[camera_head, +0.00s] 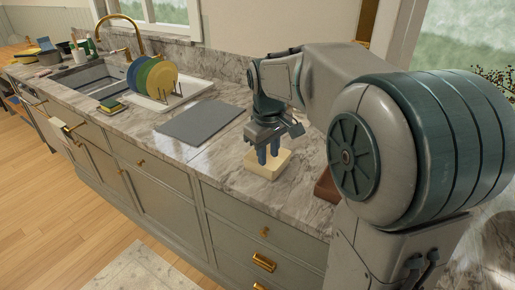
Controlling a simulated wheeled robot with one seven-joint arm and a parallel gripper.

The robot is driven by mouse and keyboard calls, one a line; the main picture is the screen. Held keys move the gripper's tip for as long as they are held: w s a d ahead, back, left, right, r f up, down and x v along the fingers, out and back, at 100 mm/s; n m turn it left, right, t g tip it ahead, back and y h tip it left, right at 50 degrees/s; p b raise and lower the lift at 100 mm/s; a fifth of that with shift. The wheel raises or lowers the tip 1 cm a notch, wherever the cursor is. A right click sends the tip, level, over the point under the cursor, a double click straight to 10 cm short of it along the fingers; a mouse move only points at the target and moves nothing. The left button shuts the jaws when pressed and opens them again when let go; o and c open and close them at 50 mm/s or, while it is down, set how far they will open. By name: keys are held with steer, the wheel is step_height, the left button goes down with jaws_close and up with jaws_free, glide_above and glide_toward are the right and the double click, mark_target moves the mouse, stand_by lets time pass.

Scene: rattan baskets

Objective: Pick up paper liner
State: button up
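A small cream-coloured, low rectangular piece (268,168) lies on the marble counter below my gripper; it may be the paper liner, but I cannot tell for sure. My gripper (268,154) points down over it.
A flat grey mat (201,122) lies left of my gripper. Beyond it stand a dish rack with coloured plates (160,78) and a sink (92,79). A brown object (326,188) at the right is partly hidden by my arm. The counter's front edge is close.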

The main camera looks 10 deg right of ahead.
steer(key=w+f+n, duration=0.1)
steer(key=w+n, duration=0.2)
steer(key=w, duration=0.7)
steer(key=p, duration=0.1)
glide_toward(260, 167)
steer(key=shift+g, duration=0.4)
steer(key=f, duration=0.3)
steer(key=w+f, duration=0.1)
steer(key=f, duration=0.1)
steer(key=shift+d, duration=0.3)
steer(key=shift+w+f+p, duration=0.2)
steer(key=shift+f+p, duration=0.4)
steer(key=shift+f, duration=2.1)
jaws_close()
